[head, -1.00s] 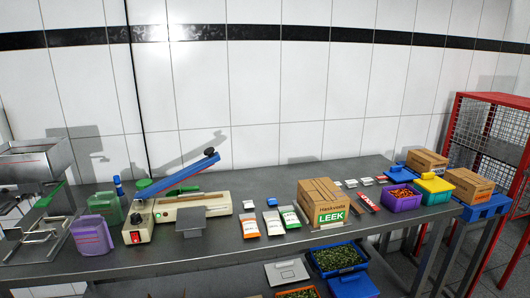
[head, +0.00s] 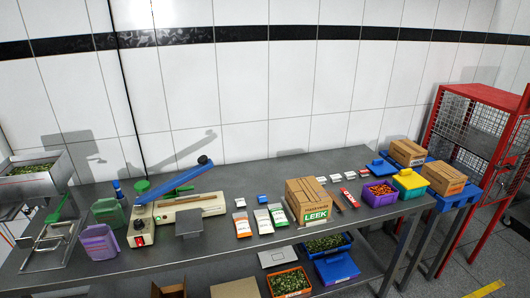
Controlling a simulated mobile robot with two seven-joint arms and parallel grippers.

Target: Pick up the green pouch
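A green-and-white pouch (head: 278,215), the right one of a row of three, lies flat on the grey metal table. Beside it on the left are a pouch with dark and white parts (head: 263,222) and an orange-and-white pouch (head: 242,224). The green pouch lies just left of the cardboard LEEK box (head: 303,198), with a small gap between them. Neither of my grippers is in view.
A sealing machine with a raised blue arm (head: 182,178) stands left of the pouches. Green (head: 107,212) and purple (head: 99,242) containers stand further left. Purple (head: 379,194) and yellow (head: 409,183) bins stand at the right. Bare table lies in front of the pouches.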

